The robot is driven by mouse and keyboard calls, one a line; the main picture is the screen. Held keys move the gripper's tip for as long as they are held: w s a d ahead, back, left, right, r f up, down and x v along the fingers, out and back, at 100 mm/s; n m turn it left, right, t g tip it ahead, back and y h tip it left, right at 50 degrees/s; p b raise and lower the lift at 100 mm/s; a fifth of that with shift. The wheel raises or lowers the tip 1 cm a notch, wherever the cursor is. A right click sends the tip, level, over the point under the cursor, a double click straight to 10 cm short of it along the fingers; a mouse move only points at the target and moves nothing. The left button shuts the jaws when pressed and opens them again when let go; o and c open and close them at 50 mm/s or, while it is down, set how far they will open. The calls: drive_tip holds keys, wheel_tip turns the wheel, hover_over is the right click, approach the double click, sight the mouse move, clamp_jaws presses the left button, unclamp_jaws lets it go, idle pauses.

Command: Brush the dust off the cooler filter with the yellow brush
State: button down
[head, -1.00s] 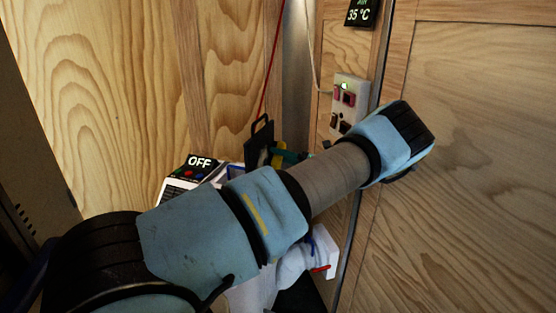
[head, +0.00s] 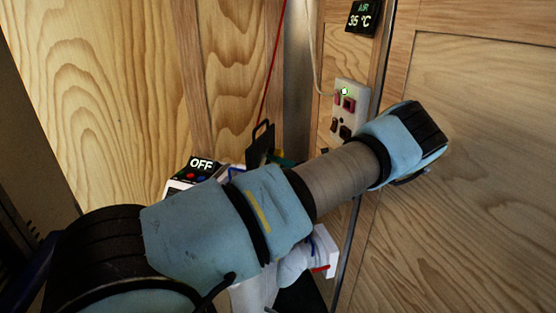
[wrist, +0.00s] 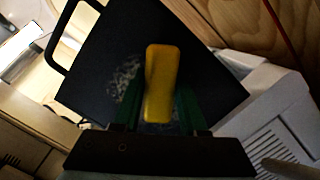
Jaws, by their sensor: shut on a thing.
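The yellow brush (wrist: 162,75) is upright in the wrist view, between the green fingers of my gripper (wrist: 160,112), which is shut on it. Behind it is the cooler filter (wrist: 90,75), a dark flat panel with a looped handle at its upper left. Pale grey dust shows on the panel left of the brush, with a fainter patch near the brush's lower end. Whether the bristles touch the panel is hidden. In the head view the filter (head: 261,145) stands partly behind my arm, and only a bit of green gripper shows beside it.
A white vented housing (wrist: 280,140) lies at the lower right of the wrist view. In the head view a box with an OFF display (head: 201,165) stands left of the filter. A switch panel (head: 346,112) and a 35 °C display (head: 362,17) are on the wooden wall.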

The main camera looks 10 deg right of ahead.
sight(279, 152)
drive_tip(key=shift+s+a+r+p, duration=0.8)
drive_tip(key=shift+s+a+p, duration=2.25)
drive_tip(key=shift+s, duration=1.3)
drive_tip(key=shift+w+d+f+b, duration=0.1)
drive_tip(key=shift+w+d+b, duration=0.65)
drive_tip(key=shift+w, duration=0.4)
drive_tip(key=shift+w+d+f+b, duration=0.1)
drive_tip(key=shift+w+d+b, duration=0.45)
drive_tip(key=shift+w+d, duration=0.5)
drive_tip(key=shift+w+d+b, duration=0.65)
drive_tip(key=shift+w+d, duration=0.05)
drive_tip(key=shift+w, duration=0.55)
drive_tip(key=shift+w+d+b, duration=0.35)
drive_tip(key=shift+w+b, duration=0.2)
drive_tip(key=shift+w, duration=0.15)
drive_tip(key=shift+w+d+b, duration=0.3)
drive_tip(key=shift+w+b, duration=0.2)
drive_tip(key=shift+w, duration=0.2)
drive_tip(key=shift+w+d+b, duration=0.35)
drive_tip(key=shift+w+b, duration=0.2)
drive_tip(key=shift+w, duration=0.15)
drive_tip(key=shift+w+d+r, duration=0.15)
drive_tip(key=shift+w+d, duration=0.1)
drive_tip(key=shift+w, duration=0.3)
